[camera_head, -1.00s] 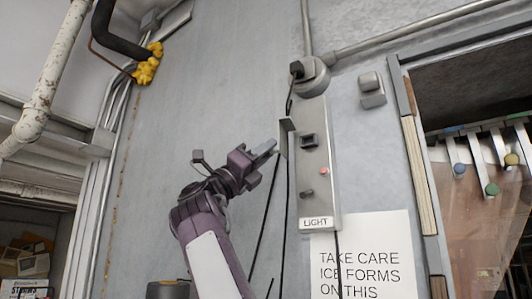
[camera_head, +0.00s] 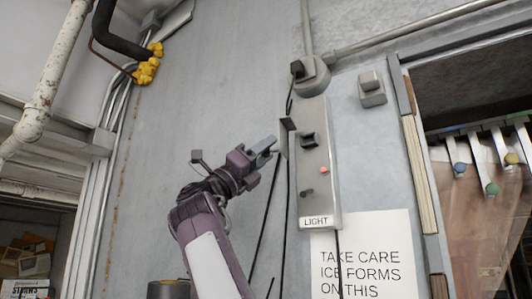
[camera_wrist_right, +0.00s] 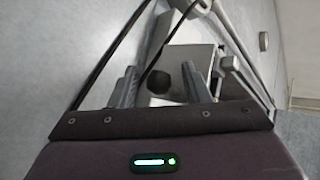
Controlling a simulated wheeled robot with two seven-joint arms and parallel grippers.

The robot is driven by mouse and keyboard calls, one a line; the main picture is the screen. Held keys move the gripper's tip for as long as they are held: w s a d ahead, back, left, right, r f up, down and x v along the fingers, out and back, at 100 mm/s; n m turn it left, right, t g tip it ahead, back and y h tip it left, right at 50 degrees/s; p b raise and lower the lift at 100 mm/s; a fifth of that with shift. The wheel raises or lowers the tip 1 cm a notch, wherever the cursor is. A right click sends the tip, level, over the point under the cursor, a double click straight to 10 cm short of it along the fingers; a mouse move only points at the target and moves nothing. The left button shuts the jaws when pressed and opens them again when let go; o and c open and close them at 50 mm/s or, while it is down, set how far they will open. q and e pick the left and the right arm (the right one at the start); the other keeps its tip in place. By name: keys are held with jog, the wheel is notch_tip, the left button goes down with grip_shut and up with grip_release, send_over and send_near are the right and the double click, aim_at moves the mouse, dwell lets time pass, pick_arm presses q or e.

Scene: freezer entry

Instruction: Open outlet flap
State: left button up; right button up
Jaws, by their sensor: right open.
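The outlet flap (camera_head: 287,124) is a small grey plate at the left edge of the tall grey control panel (camera_head: 315,195). It stands out from the panel, swung to the left. The dark square outlet (camera_head: 308,141) is uncovered just right of it. My right gripper (camera_head: 264,152) is open, just left of and slightly below the flap, its tips close to it; contact cannot be told. In the right wrist view its fingers (camera_wrist_right: 160,88) are apart, with a dark round thing (camera_wrist_right: 160,76) showing between them. My left gripper is not in view.
A black plug (camera_head: 297,69) sits on the round fitting above the panel. Dark cables (camera_head: 266,215) hang beside my right gripper. A red button (camera_head: 324,170) and a knob (camera_head: 308,192) are below the outlet. A paper sign (camera_head: 362,252) is lower right.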

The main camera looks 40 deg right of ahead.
jog(key=b+v, duration=0.2)
jog(key=v, duration=0.5)
jog(key=shift+a+b, duration=0.15)
jog(key=shift+b, duration=0.15)
jog(key=shift+f, duration=0.1)
jog(key=shift+c, duration=0.9)
jog(key=shift+w+f, duration=0.1)
jog(key=shift+c, duration=0.4)
